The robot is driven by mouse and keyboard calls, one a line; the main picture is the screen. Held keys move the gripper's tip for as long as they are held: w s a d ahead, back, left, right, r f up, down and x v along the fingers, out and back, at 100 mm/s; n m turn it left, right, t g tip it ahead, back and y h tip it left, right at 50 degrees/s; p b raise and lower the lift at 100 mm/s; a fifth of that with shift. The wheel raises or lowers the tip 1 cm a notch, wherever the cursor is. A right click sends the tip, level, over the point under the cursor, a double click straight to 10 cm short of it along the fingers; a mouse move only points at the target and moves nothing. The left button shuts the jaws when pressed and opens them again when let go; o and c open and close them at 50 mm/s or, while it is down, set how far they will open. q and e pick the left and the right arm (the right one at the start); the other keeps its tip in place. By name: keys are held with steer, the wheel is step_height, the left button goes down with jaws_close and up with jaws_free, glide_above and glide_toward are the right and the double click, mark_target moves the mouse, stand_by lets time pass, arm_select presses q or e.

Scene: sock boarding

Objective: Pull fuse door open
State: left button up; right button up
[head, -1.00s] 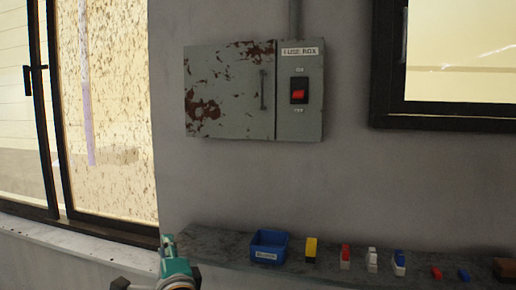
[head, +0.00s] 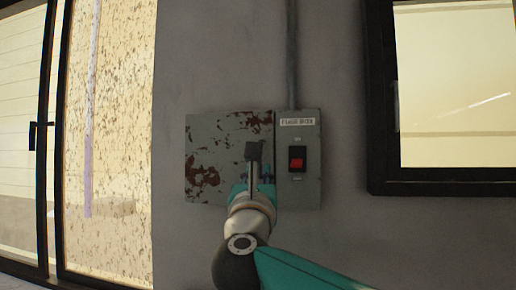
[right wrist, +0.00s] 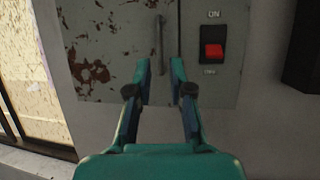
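The grey, rusty fuse box door (head: 215,150) is on the wall in the head view and looks shut. Its vertical bar handle (right wrist: 160,45) shows in the right wrist view, near the door's right edge; in the head view my gripper covers it. My right gripper (head: 256,165) is in front of the door. In the right wrist view, the fingers of my right gripper (right wrist: 160,75) are apart, with a gap between them and the handle's lower end just beyond, in line with that gap. I cannot tell whether they touch the door. My left gripper is not in view.
A panel with a red switch (head: 297,162) is right of the door, labelled ON in the right wrist view. A conduit (head: 291,55) runs up from it. A dark-framed window (head: 380,100) is at right, and a glass door (head: 110,150) at left. Bare wall lies between.

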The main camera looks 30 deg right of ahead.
mark_target(260, 172)
steer(key=p+x, duration=0.4)
steer(key=x, duration=0.5)
steer(key=shift+f, duration=0.1)
steer(key=shift+a, duration=0.1)
jaws_close()
